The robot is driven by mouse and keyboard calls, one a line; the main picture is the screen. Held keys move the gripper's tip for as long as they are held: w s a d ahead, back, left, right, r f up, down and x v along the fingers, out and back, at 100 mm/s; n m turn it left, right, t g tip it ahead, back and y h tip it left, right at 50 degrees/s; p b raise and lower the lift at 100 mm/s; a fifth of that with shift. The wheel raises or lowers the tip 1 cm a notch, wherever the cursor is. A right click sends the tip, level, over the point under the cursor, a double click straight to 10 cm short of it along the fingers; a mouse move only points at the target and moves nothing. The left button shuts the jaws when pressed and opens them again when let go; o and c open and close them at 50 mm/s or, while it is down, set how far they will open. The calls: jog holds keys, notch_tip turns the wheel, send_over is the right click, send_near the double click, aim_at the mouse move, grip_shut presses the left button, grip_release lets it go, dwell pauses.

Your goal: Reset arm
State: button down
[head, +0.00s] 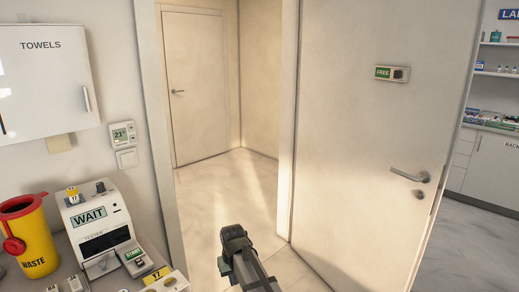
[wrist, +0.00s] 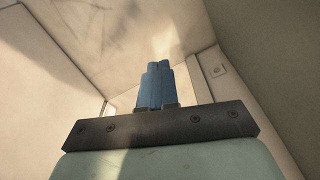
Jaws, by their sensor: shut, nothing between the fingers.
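My gripper shows in the wrist view (wrist: 155,72), where its blue fingers are closed together with nothing between them. In the head view part of my arm rises from the bottom edge, in front of the open doorway; the fingers are not clearly visible there. The wrist view looks past the fingers to pale walls and a smooth pale surface. No thing is held.
A counter at the lower left holds a tester (head: 95,225) reading WAIT, a yellow waste bin (head: 32,236) with a red lid and small labelled items. A door (head: 365,130) with a lever handle (head: 410,175) stands at the right. A towel cabinet (head: 45,75) hangs above the counter.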

jog(key=s+d+f+m, duration=0.2)
jog(key=s+d+f, duration=0.35)
jog(key=d, duration=0.35)
jog(key=s+d+f+m+g, duration=0.1)
jog(key=s+d+f, duration=0.4)
jog(key=d, duration=0.4)
jog(key=s+d+f+m, duration=0.2)
jog(key=s+d+f, duration=0.2)
jog(key=d+f, duration=0.35)
jog(key=s+f+g, duration=0.3)
jog(key=s+f, duration=0.6)
jog(key=s, duration=0.5)
jog(key=s+f+g, duration=0.3)
jog(key=s+f, duration=0.7)
jog(key=s, duration=0.5)
jog(key=shift+s+d+g, duration=0.3)
jog(key=shift+g, duration=0.1)
